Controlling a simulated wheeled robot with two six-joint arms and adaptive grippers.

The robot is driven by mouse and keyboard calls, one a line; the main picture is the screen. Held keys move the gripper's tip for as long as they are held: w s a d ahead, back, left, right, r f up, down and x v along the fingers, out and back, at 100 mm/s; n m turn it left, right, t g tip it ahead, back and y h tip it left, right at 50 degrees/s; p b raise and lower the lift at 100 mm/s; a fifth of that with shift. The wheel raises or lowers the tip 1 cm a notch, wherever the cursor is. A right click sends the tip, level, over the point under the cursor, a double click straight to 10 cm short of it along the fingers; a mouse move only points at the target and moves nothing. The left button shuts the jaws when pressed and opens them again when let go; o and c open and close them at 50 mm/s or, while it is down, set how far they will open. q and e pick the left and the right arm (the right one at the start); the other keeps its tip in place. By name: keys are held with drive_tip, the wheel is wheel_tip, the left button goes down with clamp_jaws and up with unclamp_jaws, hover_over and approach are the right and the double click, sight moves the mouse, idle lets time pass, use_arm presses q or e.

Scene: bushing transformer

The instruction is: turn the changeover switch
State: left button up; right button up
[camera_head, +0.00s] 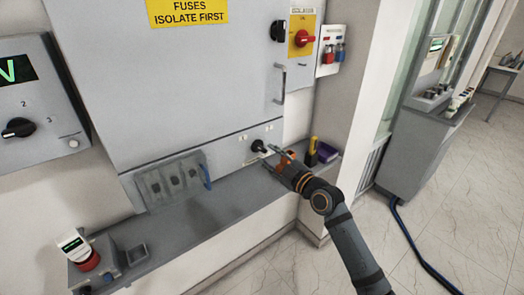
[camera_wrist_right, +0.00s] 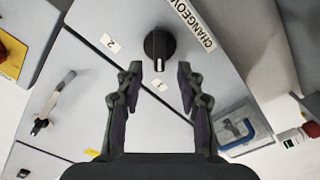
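The changeover switch is a round black knob (camera_wrist_right: 159,45) with a white pointer mark, on the grey cabinet front; the pointer faces the small label plate (camera_wrist_right: 161,85) between my fingers. A plate marked 2 (camera_wrist_right: 110,42) sits left of the knob, and a CHANGEOVER label (camera_wrist_right: 194,24) is cut off at the top. In the head view the knob (camera_head: 258,146) is at the cabinet's lower right. My right gripper (camera_wrist_right: 160,73) is open and empty, its fingertips just short of the knob on either side, apart from it. It also shows in the head view (camera_head: 270,157). My left gripper is out of view.
A vertical door handle (camera_head: 280,84) stands above the knob. A clear-covered box (camera_head: 172,180) sits to the left.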

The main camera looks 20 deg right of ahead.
sight(261, 149)
drive_tip(key=x, duration=0.4)
drive_tip(key=shift+w+f+p, duration=0.1)
drive_tip(key=shift+w+p, duration=0.15)
drive_tip(key=shift+p, duration=0.15)
clamp_jaws()
